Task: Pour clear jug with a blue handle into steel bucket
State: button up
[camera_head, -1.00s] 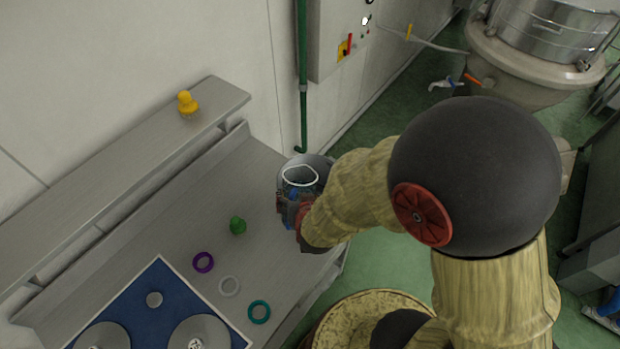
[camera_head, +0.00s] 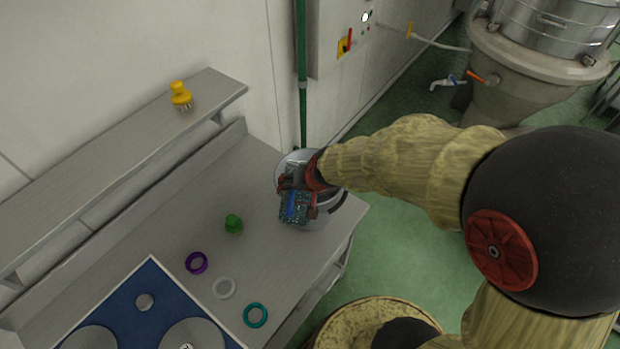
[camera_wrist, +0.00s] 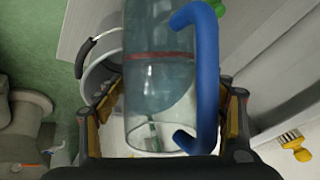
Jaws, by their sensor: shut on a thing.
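The clear jug with a blue handle (camera_wrist: 158,85) is between the fingers of my gripper (camera_head: 303,192), which is shut on it. In the wrist view its blue handle (camera_wrist: 207,70) is on the right, and greyish liquid and a red line show through its wall. In the head view the jug (camera_head: 294,207) is strongly tilted over the steel bucket (camera_head: 328,214). The bucket stands at the far right end of the bench, partly hidden by the jug and my gripper. Its wall and dark handle show left of the jug in the wrist view (camera_wrist: 98,68). I cannot tell whether liquid is flowing.
A blue panel (camera_head: 120,310) is at the front left. A green pipe (camera_head: 302,100) runs behind the bucket.

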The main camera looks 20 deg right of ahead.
jog(key=shift+w+f, duration=0.2)
jog(key=shift+w, duration=0.05)
jog(key=shift+a+r, duration=0.1)
jog(key=shift+s, duration=0.15)
jog(key=shift+g, duration=0.3)
jog(key=shift+y, duration=0.3)
